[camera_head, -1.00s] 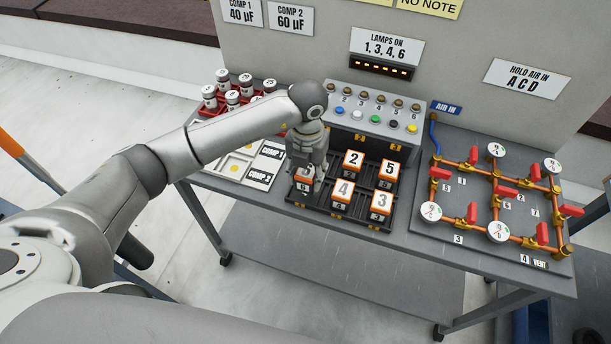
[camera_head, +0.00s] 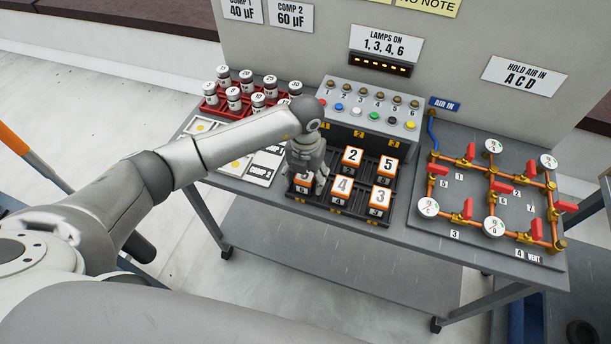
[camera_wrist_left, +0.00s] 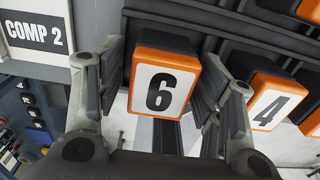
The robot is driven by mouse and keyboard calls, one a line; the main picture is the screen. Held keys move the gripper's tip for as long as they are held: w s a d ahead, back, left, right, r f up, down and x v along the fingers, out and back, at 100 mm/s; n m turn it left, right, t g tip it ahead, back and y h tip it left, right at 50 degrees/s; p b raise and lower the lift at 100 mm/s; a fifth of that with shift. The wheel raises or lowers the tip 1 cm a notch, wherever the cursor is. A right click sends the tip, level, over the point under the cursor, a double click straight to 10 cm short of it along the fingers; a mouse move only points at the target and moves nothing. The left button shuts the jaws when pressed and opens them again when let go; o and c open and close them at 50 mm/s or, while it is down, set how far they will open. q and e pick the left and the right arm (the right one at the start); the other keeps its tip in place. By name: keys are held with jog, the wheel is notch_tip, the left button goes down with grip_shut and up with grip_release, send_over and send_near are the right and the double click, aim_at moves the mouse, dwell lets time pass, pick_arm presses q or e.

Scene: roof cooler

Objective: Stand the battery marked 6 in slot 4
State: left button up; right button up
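The battery marked 6 (camera_head: 302,184) is an orange block with a white numbered top. It is at the front left of the dark battery tray (camera_head: 331,212). My left gripper (camera_head: 310,178) points down over it and hides part of it. In the left wrist view the battery marked 6 (camera_wrist_left: 160,85) lies between the spread fingers of the left gripper (camera_wrist_left: 158,105), apparently with gaps on both sides. Batteries 4 (camera_head: 342,187) and 3 (camera_head: 380,199) are in the front row, 2 and 5 behind. The slot 4 mark cannot be read. My right gripper is not in view.
Battery 4 (camera_wrist_left: 274,105) is close beside the right finger. A lamp and button box (camera_head: 368,112) stands behind the tray. A red rack (camera_head: 212,108) of capacitors and white COMP cards (camera_head: 262,168) are to the left. A pipe board (camera_head: 470,235) is to the right.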

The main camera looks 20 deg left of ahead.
pick_arm(q)
jog(key=shift+r, duration=0.1)
notch_tip(320, 180, up, 11)
jog(key=b, duration=0.3)
jog(key=shift+r, duration=0.1)
jog(key=shift+r+b, duration=0.3)
jog(key=shift+r, duration=0.15)
